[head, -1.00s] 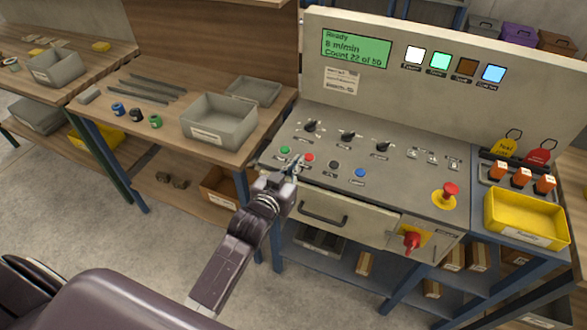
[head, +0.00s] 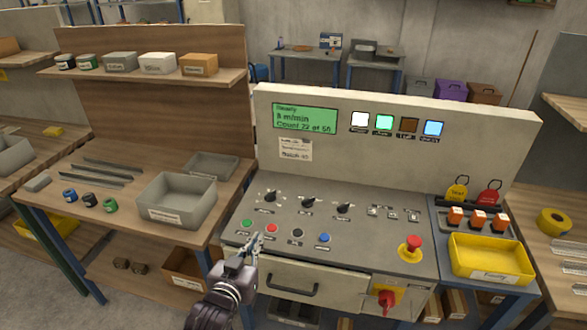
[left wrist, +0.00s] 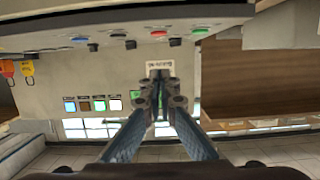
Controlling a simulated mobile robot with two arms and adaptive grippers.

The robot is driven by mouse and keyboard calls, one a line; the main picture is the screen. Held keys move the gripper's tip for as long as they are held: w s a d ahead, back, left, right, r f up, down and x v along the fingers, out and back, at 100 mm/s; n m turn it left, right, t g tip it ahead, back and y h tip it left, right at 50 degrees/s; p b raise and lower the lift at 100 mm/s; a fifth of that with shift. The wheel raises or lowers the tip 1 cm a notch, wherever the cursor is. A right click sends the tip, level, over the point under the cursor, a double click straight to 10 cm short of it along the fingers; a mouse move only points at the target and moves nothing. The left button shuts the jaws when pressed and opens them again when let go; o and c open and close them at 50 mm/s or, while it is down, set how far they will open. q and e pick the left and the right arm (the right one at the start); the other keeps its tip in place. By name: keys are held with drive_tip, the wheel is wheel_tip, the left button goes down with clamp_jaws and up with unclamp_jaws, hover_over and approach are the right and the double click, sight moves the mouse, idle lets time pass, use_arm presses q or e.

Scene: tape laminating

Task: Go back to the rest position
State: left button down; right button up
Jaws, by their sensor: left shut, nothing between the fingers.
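My left gripper (head: 254,243) is at the front edge of the control panel (head: 335,245), just in front of the green button (head: 247,223) and red button (head: 271,228) in the head view. Its fingers are shut with nothing between them. In the left wrist view the gripper (left wrist: 160,80) shows with its fingertips together, and the panel appears upside down beyond them. Whether the gripper touches the panel is hard to tell. My right gripper is in neither view.
A drawer handle (head: 292,287) and a red rotary switch (head: 387,302) are on the panel's front. A red emergency button (head: 413,243) stands at the right. A grey bin (head: 178,197) is on the left bench. A yellow tray (head: 490,257) is at the right.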

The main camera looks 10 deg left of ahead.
use_arm(q)
drive_tip(key=s+f+m+g, duration=0.1)
drive_tip(key=s+f+g, duration=0.3)
drive_tip(key=s, duration=0.6)
drive_tip(key=s+f+g, duration=0.3)
drive_tip(key=s+g, duration=0.1)
drive_tip(key=s, duration=0.7)
drive_tip(key=s+f+m+g, duration=0.1)
drive_tip(key=s+f+g, duration=0.3)
drive_tip(key=s, duration=0.6)
wheel_tip(320, 180, down, 26)
drive_tip(key=s+g+b, duration=0.1)
drive_tip(key=b, duration=0.1)
drive_tip(key=s+a+f+g+b, duration=0.1)
drive_tip(key=s+a+f, duration=0.1)
drive_tip(key=s+f, duration=1.5)
wheel_tip(320, 180, down, 2)
drive_tip(key=shift+s+a+y, duration=0.3)
drive_tip(key=shift+s+a, duration=0.1)
